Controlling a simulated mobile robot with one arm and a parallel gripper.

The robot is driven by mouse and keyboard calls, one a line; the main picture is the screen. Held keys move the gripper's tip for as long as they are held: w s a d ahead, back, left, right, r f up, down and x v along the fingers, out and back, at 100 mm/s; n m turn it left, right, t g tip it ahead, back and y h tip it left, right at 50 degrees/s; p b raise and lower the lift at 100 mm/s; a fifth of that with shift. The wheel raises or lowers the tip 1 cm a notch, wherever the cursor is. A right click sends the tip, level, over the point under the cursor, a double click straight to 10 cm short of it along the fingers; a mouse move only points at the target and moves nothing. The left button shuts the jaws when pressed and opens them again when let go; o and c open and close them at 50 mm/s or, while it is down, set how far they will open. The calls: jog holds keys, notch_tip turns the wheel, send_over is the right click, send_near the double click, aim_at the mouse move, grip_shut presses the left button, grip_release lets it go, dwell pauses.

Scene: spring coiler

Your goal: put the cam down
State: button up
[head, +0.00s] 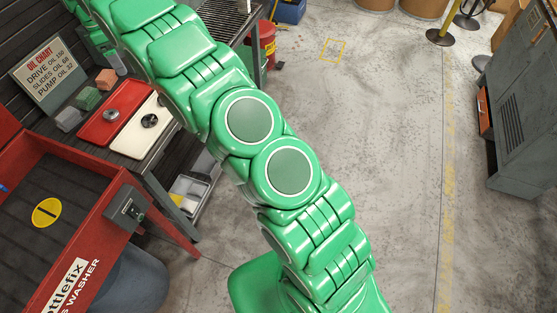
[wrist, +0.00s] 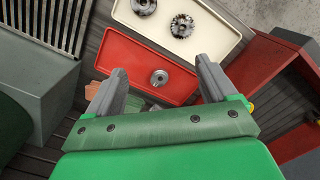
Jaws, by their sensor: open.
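A small round metal part with a central hole, which looks like the cam (wrist: 159,77), lies in the red tray (wrist: 150,54). The wrist view shows it between the lines of my two fingers, with clear space on both sides. My gripper (wrist: 161,68) is open and holds nothing. I cannot tell how high the fingertips are above the tray. In the head view the cam (head: 109,115) shows small and dark in the red tray (head: 92,132). My gripper is not visible in the head view, where my green arm reaches out at the upper left.
A cream tray (wrist: 209,50) beside the red one holds a toothed gear (wrist: 182,25) and another round metal part (wrist: 144,7). Small blocks (head: 106,79) and an oil chart sign (head: 48,68) stand behind the trays. A red parts washer (head: 92,228) stands close by.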

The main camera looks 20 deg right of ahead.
jog(key=s+d+r+m, duration=0.55)
jog(key=s+d, duration=0.35)
jog(key=s, duration=0.3)
jog(key=s+d+r+m, duration=0.4)
jog(key=s+d+r, duration=0.2)
jog(key=s+d, duration=0.45)
jog(key=s+d+f+m, duration=0.1)
jog(key=s+d+m, duration=0.1)
jog(key=s, duration=0.9)
jog(key=s+d+f+m+g, duration=0.1)
jog(key=s+d+f+m, duration=0.1)
jog(key=s, duration=0.9)
jog(key=s+d+f+m, duration=0.2)
jog(key=s+m, duration=0.2)
jog(key=s, duration=0.8)
jog(key=shift+d+f+g+y, duration=0.15)
jog(key=shift+d+g+y, duration=0.15)
jog(key=shift+d, duration=0.1)
jog(key=shift+a, duration=0.15)
